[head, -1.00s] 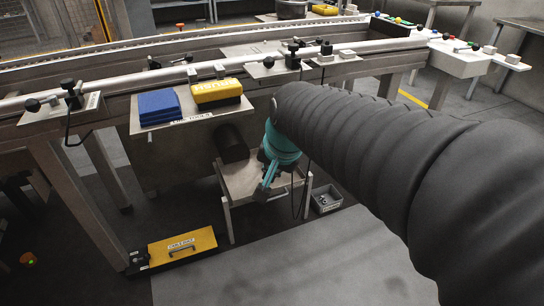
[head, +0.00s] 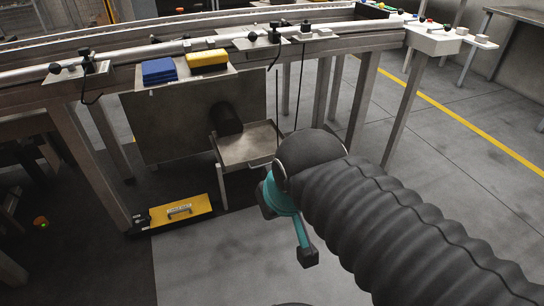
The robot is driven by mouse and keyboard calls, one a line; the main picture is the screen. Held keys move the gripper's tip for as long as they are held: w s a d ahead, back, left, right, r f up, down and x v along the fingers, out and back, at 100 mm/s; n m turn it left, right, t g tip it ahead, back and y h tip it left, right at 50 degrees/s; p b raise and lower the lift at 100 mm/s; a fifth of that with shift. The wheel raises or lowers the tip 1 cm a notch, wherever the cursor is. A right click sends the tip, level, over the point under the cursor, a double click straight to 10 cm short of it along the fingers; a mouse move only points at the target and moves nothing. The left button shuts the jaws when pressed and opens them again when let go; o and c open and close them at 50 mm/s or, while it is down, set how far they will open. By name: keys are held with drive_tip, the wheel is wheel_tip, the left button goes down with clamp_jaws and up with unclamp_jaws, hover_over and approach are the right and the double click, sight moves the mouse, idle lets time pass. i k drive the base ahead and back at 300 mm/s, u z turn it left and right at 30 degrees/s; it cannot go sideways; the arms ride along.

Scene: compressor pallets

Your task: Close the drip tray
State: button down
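The drip tray (head: 238,153) is a shallow metal tray below the bench. It sticks out toward me under a dark cylinder, with a handle on its front edge. My gripper (head: 287,232) is teal with dark tips, in front of the tray and to its right. Its two tips are spread apart and nothing shows between them. It does not appear to touch the tray. My wrist hides part of the gripper and the area at the tray's right corner.
The dark cylinder (head: 226,118) projects from a metal panel (head: 165,125) above the tray. A yellow box with a handle (head: 181,211) lies on the floor at left. The floor at right is open.

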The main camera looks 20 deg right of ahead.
sight(257, 143)
drive_tip(key=u, duration=0.55)
drive_tip(key=i, duration=0.8)
drive_tip(key=z, duration=2.3)
